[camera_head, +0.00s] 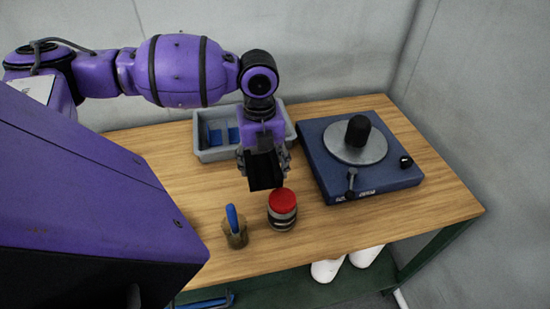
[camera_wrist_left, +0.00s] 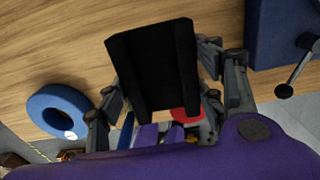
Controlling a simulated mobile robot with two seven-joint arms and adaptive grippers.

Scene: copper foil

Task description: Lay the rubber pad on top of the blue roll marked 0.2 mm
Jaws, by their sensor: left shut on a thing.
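My left gripper (camera_head: 264,160) is shut on the black rubber pad (camera_head: 265,177), held above the table behind the red-topped stack. In the left wrist view the pad (camera_wrist_left: 155,65) is a flat black piece with raised side edges, between the fingers of the gripper (camera_wrist_left: 162,100). A blue roll (camera_wrist_left: 45,100), a ring with a small white label, lies on the table at the left of that view, near the table's edge and apart from the pad. Its marking is too small to read. I cannot make out the roll in the head view. My right gripper is not in view.
A grey bin (camera_head: 213,153) with blue pieces stands behind the gripper. A blue machine (camera_head: 385,178) with a grey disc (camera_head: 353,147) stands right. A red-topped round stack (camera_head: 282,205) and a cup (camera_head: 236,238) with a blue-handled item stand in front. The wooden table (camera_head: 330,235) is otherwise fairly clear.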

